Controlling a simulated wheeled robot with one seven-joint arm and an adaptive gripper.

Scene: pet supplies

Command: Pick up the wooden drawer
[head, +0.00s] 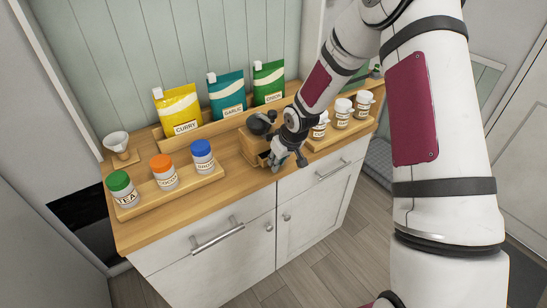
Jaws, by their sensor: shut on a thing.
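A small grinder with a dark top (262,123) and a wooden body (250,146) stands in the middle of the wooden counter. My gripper (286,161) is low at the grinder's front right, close to the counter's front edge. It is shut on a small wooden piece (262,160) at the grinder's front, which looks like the wooden drawer. The gripper and wrist hide much of it and of the grinder's right side. I cannot tell how far the drawer is out of the grinder.
A wooden tray (190,186) with TEA, COCOA and another jar is at left. CURRY (180,112), GARLIC (227,98) and ONION (268,84) pouches stand behind. White-lidded jars (342,114) are at right. A white funnel-like cup (117,143) stands back left. Cabinet handles (217,237) project below.

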